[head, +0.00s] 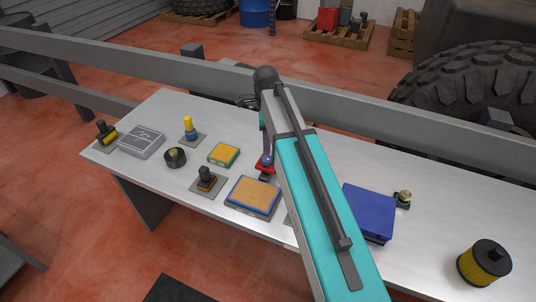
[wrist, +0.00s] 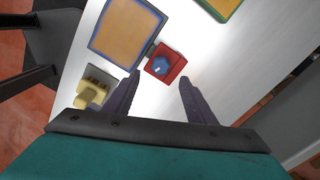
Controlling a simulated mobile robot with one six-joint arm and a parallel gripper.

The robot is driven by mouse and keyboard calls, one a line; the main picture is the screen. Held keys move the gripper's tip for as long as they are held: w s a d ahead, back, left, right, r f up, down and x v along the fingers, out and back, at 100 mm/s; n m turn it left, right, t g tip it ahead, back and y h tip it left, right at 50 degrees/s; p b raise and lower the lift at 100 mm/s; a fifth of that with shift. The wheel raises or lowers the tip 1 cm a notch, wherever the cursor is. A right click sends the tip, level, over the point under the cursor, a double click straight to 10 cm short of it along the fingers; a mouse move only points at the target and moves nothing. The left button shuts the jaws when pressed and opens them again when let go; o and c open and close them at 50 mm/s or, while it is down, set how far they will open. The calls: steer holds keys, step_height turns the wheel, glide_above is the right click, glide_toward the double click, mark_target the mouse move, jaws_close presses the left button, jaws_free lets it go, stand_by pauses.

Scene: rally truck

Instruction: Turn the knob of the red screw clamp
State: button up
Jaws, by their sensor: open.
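The red screw clamp shows in the wrist view as a red square block (wrist: 180,53) with a round blue knob (wrist: 161,66) on top. It lies on the bench just beyond my fingertips and roughly between them in the picture. My gripper (wrist: 160,77) is open, with nothing between its two dark purple fingers. In the head view the red clamp (head: 264,168) is partly hidden by my arm, and the fingers there are mostly hidden too. I cannot tell the height between fingertips and knob.
A blue-rimmed orange pad (wrist: 127,30) lies beside the clamp. A green-rimmed orange pad (head: 224,154), a dark knobbed fixture (head: 206,179) and a black ring (head: 175,157) stand to the left. A blue box (head: 367,211) and a yellow filter (head: 485,262) stand to the right. A grey rail (head: 420,132) runs behind.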

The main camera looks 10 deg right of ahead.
mark_target(267, 158)
steer(key=shift+f+p, duration=1.3)
steer(key=shift+f, duration=2.8)
steer(key=c, duration=1)
steer(key=shift+d, duration=0.2)
steer(key=shift+c, duration=0.2)
steer(key=shift+a, duration=0.15)
